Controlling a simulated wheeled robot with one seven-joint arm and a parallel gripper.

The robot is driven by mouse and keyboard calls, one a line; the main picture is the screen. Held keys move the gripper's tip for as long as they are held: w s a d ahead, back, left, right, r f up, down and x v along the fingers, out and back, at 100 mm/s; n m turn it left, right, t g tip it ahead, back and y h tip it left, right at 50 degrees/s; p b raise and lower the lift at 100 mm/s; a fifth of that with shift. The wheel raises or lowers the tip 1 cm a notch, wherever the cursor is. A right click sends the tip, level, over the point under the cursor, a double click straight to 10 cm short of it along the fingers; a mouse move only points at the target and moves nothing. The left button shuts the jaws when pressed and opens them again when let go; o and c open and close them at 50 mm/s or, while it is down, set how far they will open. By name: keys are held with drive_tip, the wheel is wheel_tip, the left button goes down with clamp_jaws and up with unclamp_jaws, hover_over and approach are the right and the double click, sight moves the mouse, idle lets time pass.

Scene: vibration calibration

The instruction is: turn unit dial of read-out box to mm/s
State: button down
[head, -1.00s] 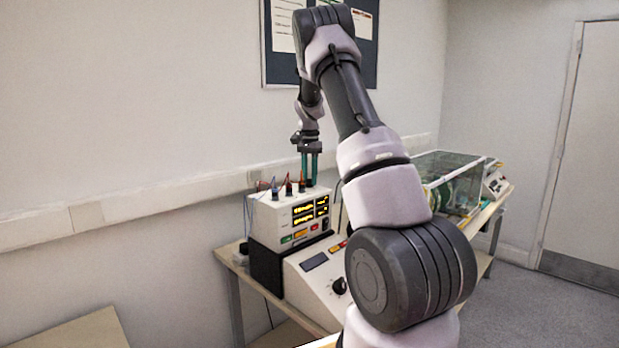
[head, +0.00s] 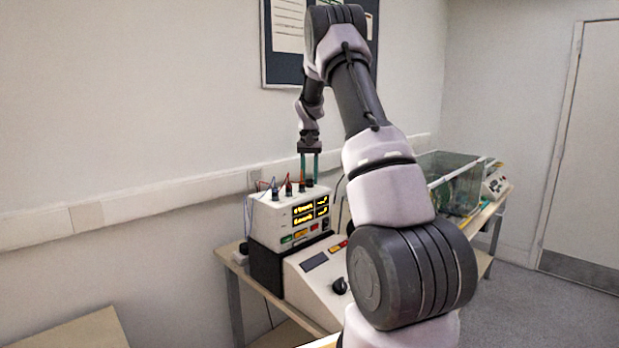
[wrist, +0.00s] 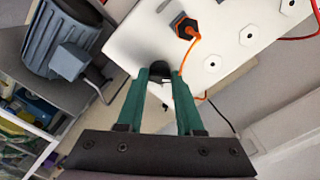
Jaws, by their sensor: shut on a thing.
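The white read-out box (head: 277,217) stands on a dark base on the bench, with lit yellow displays on its front. Its unit dial (head: 310,183) is a small black knob on top, at the right end. My gripper (head: 309,180) points down from above with its green fingers on either side of the dial. In the wrist view the round dark dial (wrist: 157,70) sits between the fingertips of my gripper (wrist: 160,75), which is shut on it. The dial's markings and pointer are hidden or too small to read.
Several coloured plugs with cables (head: 289,187) stand on the box top left of the dial. An orange plug (wrist: 187,28) is close to the fingers in the wrist view. A sloped console (head: 315,280) and a glass-sided enclosure (head: 447,180) share the bench.

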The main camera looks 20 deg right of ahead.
idle(0.3)
drive_tip(key=c, duration=0.5)
unclamp_jaws()
drive_tip(key=shift+c, duration=0.2)
drive_tip(key=shift+r, duration=0.1)
wheel_tip(320, 180, up, 11)
